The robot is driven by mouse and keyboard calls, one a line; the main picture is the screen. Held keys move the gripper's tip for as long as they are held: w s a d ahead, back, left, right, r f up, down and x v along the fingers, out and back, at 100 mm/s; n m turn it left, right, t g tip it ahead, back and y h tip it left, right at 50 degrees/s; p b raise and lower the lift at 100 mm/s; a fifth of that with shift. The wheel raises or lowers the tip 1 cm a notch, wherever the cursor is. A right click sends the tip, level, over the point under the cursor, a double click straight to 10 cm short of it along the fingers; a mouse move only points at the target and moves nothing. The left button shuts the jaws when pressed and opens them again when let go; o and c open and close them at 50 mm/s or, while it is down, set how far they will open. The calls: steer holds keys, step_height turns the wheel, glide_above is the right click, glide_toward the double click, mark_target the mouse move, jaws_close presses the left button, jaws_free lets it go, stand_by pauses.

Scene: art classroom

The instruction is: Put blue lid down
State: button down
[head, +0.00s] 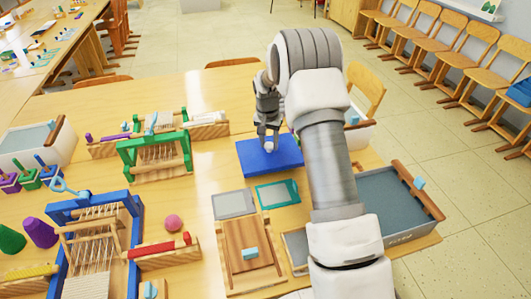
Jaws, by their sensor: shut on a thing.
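The blue lid (254,163) is a flat blue slab, level, over the right part of the wooden table. My gripper (270,147) points down at the top middle of the lid and is shut on it, probably by a small knob. The fingers hide most of that grip. I cannot tell whether the lid touches the table or hangs just above it. My arm covers the area right of the lid.
A grey panel (233,204) and a green-framed panel (277,193) lie just in front of the lid. A wooden lid with a blue knob (246,237) is nearer. A grey bin (392,208) stands right. Green (155,159) and blue (105,208) looms stand left. Bare tabletop (205,92) lies behind.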

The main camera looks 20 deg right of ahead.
mark_target(269, 146)
steer(key=shift+f, duration=1.95)
steer(key=shift+f+b, duration=0.15)
steer(key=shift+b, duration=0.15)
steer(key=shift+c, duration=2.3)
jaws_free()
